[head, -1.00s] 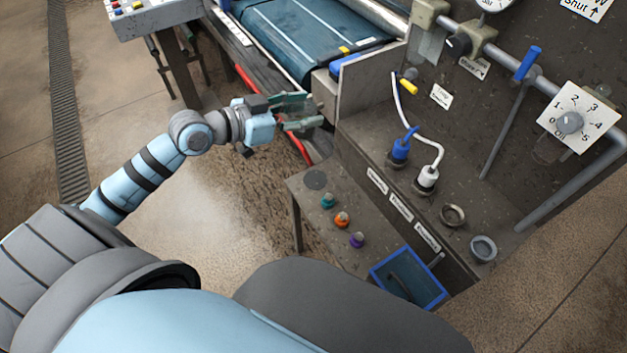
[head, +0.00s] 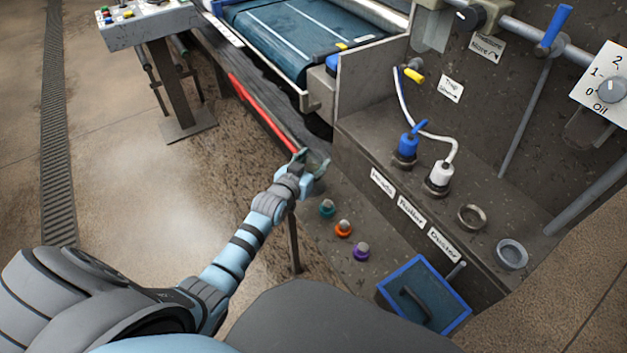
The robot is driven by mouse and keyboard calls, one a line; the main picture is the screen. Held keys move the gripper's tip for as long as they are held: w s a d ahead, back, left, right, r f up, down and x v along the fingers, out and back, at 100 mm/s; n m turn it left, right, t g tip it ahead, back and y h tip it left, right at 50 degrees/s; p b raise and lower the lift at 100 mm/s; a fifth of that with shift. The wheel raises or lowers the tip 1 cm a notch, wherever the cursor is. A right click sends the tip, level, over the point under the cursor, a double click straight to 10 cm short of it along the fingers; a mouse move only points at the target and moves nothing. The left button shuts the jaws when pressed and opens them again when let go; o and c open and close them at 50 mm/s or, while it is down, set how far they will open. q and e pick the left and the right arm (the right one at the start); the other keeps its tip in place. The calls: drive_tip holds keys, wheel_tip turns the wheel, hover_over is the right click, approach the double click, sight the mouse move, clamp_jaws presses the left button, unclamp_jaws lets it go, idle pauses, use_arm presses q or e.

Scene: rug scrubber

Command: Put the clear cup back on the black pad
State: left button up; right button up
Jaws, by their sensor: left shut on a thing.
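My left gripper (head: 312,165) is at the far left end of the low grey shelf (head: 385,258), close to the front of the grey cabinet. It is shut on a small, see-through thing that looks like the clear cup; its outline is hard to make out between the fingers. The black pad is hidden behind the gripper and wrist at that end of the shelf. I cannot tell whether the cup touches the pad. My right gripper is not in view.
Teal (head: 327,208), orange (head: 343,229) and purple (head: 361,251) capped items stand on the shelf. A blue-rimmed bin (head: 425,295) is at its right end. The cabinet top holds a blue nozzle (head: 408,145), a white nozzle (head: 441,175) and two rings. A red bar (head: 262,112) runs behind the gripper.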

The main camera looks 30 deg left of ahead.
use_arm(q)
drive_tip(key=shift+f+b, duration=1.3)
drive_tip(key=shift+f, duration=0.95)
drive_tip(key=o, duration=1.3)
drive_tip(key=shift+r, duration=0.1)
drive_tip(key=shift+s+r+p, duration=0.25)
drive_tip(key=shift+p, duration=0.2)
drive_tip(key=p+v, duration=0.6)
drive_tip(key=v, duration=0.5)
drive_tip(key=shift+s, duration=0.3)
